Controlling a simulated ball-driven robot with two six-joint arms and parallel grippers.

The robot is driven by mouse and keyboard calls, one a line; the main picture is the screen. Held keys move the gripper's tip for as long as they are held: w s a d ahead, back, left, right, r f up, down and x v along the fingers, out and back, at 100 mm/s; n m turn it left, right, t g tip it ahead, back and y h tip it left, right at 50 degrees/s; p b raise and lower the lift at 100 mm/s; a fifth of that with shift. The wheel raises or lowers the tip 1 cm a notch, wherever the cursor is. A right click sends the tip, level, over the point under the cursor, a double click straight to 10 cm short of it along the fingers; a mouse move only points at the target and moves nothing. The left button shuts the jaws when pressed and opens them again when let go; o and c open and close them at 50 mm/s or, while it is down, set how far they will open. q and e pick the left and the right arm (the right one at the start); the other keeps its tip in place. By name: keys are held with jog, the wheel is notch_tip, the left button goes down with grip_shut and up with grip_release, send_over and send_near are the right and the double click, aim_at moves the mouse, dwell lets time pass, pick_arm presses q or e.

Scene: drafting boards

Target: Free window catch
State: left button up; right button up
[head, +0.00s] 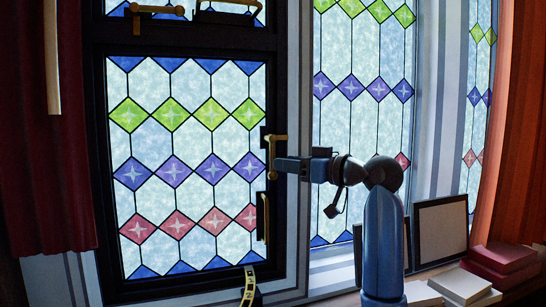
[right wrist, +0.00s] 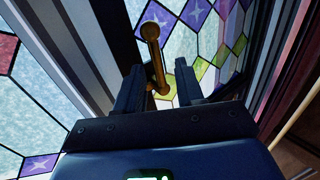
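The dark-framed window (head: 280,255) has stained glass with green, purple and red diamonds. A brass catch (head: 271,152) sits on the right side of its frame; its lever also shows in the right wrist view (right wrist: 155,45). My right gripper (head: 279,163) is at the catch, its arm coming from the right. In the right wrist view its two fingers (right wrist: 158,78) are apart, with the lever between them and a gap visible on each side. A second brass handle (head: 264,218) is lower on the same frame edge. My left gripper is not in view.
Brass fittings (head: 157,10) are on the upper window. A red curtain (head: 45,140) hangs left and an orange one (head: 520,130) right. A framed panel (head: 440,230), books (head: 502,258) and pale blocks (head: 460,285) stand on the right sill.

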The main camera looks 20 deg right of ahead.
aim_at(272, 163)
jog(key=x, duration=0.1)
jog(key=p+x, duration=0.1)
jog(key=x, duration=0.3)
jog(key=shift+w+d+f, duration=0.15)
jog(key=shift+w+f, duration=0.1)
jog(key=shift+w, duration=0.2)
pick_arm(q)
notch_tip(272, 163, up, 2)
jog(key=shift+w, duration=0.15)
pick_arm(e)
jog(key=shift+s+r, duration=0.1)
jog(key=shift+r, duration=0.05)
jog(key=shift+c, duration=0.9)
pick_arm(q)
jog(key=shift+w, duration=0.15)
pick_arm(e)
grip_shut()
